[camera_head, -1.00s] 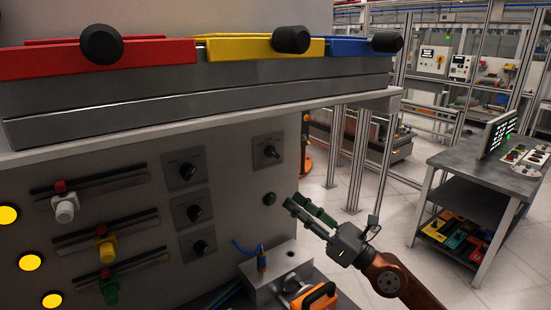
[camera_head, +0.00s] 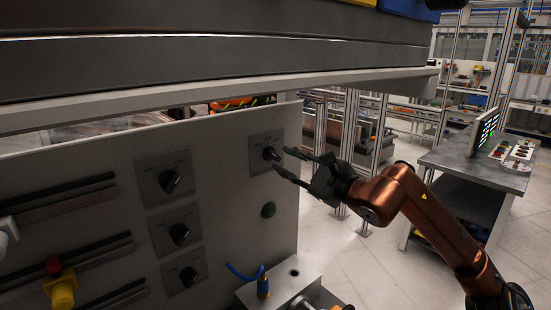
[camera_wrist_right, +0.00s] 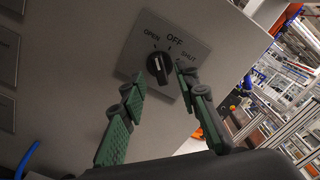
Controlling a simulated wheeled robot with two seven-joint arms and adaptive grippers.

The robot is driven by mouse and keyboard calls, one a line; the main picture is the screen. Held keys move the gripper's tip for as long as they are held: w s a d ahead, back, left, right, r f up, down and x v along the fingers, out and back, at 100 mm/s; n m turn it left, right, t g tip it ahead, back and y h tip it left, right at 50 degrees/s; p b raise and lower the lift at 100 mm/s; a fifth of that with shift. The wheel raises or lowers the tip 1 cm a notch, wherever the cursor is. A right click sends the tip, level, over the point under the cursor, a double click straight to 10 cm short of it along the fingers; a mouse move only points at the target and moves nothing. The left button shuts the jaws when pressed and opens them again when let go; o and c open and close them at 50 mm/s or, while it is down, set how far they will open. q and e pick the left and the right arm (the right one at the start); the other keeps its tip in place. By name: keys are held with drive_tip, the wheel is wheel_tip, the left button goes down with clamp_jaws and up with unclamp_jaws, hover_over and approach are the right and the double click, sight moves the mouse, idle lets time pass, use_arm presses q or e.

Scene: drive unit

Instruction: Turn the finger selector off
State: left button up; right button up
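The finger selector is a black rotary knob (camera_head: 271,154) on a square grey plate at the upper right of the panel. It also shows in the right wrist view (camera_wrist_right: 158,66), where its plate reads OPEN, OFF and SHUT. Its white mark appears to point toward OPEN, not OFF. My right gripper (camera_head: 284,161) is open just in front of the knob. In the wrist view its two green-padded fingers (camera_wrist_right: 154,78) spread to either side of the knob, with the right fingertip near SHUT. I cannot tell whether they touch it. My left gripper is out of view.
Three similar knobs (camera_head: 179,233) stand in a column left of the selector. A dark green button (camera_head: 268,210) is below it. A grey shelf edge (camera_head: 200,107) overhangs the panel. A metal block (camera_head: 292,272) with a blue hose sits below.

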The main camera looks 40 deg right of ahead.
sight(276, 156)
drive_tip(key=shift+w+a, duration=0.2)
drive_tip(key=shift+w, duration=1.75)
drive_tip(key=shift+c, duration=0.4)
clamp_jaws()
